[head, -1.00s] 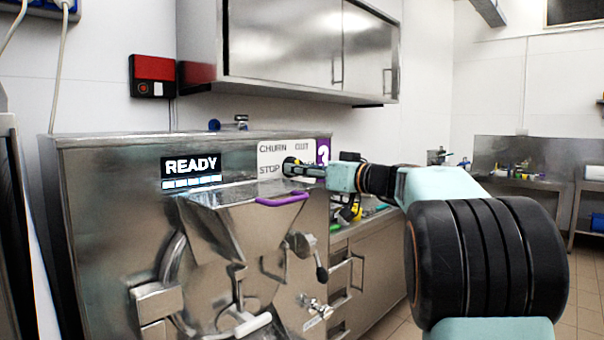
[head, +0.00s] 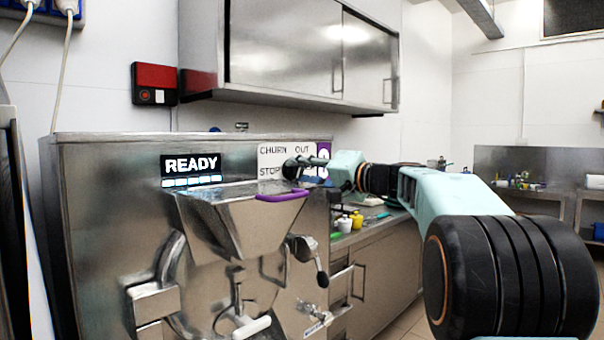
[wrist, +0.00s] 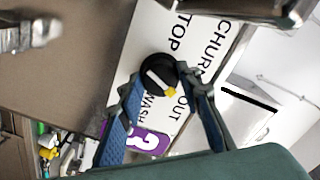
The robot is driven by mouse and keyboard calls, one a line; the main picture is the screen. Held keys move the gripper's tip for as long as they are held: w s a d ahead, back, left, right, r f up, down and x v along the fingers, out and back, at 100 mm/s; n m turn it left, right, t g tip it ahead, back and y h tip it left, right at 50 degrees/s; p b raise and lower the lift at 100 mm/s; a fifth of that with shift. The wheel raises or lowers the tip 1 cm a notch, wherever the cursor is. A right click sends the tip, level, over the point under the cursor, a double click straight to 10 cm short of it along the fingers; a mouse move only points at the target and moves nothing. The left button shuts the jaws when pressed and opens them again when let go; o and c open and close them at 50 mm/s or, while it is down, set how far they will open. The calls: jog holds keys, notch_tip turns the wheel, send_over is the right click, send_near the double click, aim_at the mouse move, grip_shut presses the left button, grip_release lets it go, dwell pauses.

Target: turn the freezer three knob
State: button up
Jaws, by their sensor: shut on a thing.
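The freezer three knob is a round black dial (wrist: 158,75) with a white pointer bar that ends in a yellow tip. It sits on a white label plate (head: 270,150) reading CHURN, OUT, STOP and WASH. In the wrist view the yellow tip points toward the side with OUT and WASH. My gripper (wrist: 163,85) has one blue-padded finger on each side of the dial and is shut on it. In the head view my gripper (head: 300,162) meets the plate from the right and hides most of the knob. A purple tag with a 3 (wrist: 150,142) is beside the plate.
The steel freezer (head: 110,190) shows a READY display (head: 191,164) and a hopper with a purple-edged lid (head: 282,196). A wall cabinet (head: 300,50) hangs above. A counter (head: 375,225) with small bottles stands to the right of the freezer.

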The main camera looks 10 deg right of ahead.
jog(key=shift+m, duration=0.5)
jog(key=o, duration=1.2)
jog(key=shift+c, duration=0.2)
jog(key=v, duration=1.2)
